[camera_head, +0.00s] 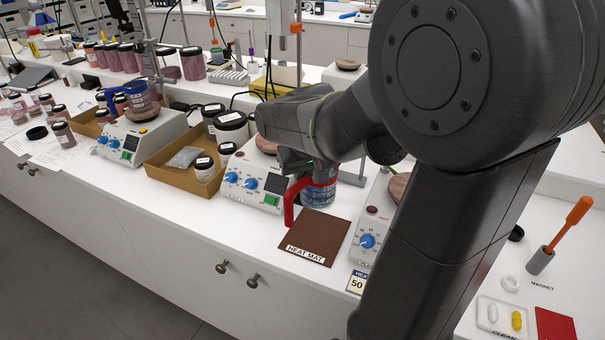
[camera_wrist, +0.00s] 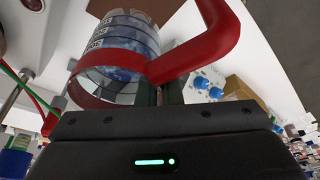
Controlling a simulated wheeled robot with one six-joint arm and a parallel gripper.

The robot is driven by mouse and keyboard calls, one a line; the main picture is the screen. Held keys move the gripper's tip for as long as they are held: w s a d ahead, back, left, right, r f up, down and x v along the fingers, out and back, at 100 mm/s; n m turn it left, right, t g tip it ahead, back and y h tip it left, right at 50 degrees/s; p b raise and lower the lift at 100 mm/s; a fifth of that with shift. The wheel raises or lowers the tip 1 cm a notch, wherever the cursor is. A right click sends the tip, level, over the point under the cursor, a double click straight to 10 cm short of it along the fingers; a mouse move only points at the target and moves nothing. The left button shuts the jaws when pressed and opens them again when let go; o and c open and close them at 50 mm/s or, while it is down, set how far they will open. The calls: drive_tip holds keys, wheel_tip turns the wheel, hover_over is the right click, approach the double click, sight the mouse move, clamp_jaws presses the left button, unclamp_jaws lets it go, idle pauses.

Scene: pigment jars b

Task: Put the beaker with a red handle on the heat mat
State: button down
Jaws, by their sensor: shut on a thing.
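The beaker with a red handle (camera_head: 319,195) is clear with a red band and a red handle (camera_head: 291,203). My gripper (camera_head: 309,176) is shut on it at the red handle side. In the wrist view, the beaker (camera_wrist: 122,45) fills the upper left and my gripper's fingers (camera_wrist: 160,97) meet the red band beside the handle. The beaker looks upright in the head view. The brown heat mat (camera_head: 322,236), labelled at its front edge, lies on the white bench. The beaker appears at the mat's back edge; I cannot tell whether it touches the bench.
A hotplate with blue knobs (camera_head: 243,186) stands left of the mat, and another (camera_head: 369,229) stands to its right, partly hidden by my arm. A cardboard tray (camera_head: 182,176) with jars is further left. The bench front before the mat is clear.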

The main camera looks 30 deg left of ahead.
drive_tip(key=shift+f+b, duration=4.25)
drive_tip(key=shift+f, duration=1.65)
drive_tip(key=shift+f+b, duration=0.4)
drive_tip(key=shift+f, duration=0.15)
drive_tip(key=c, duration=1.5)
unclamp_jaws()
drive_tip(key=v, duration=1.3)
drive_tip(key=shift+s+d+r, duration=0.1)
drive_tip(key=shift+r, duration=0.3)
drive_tip(key=shift+f, duration=0.1)
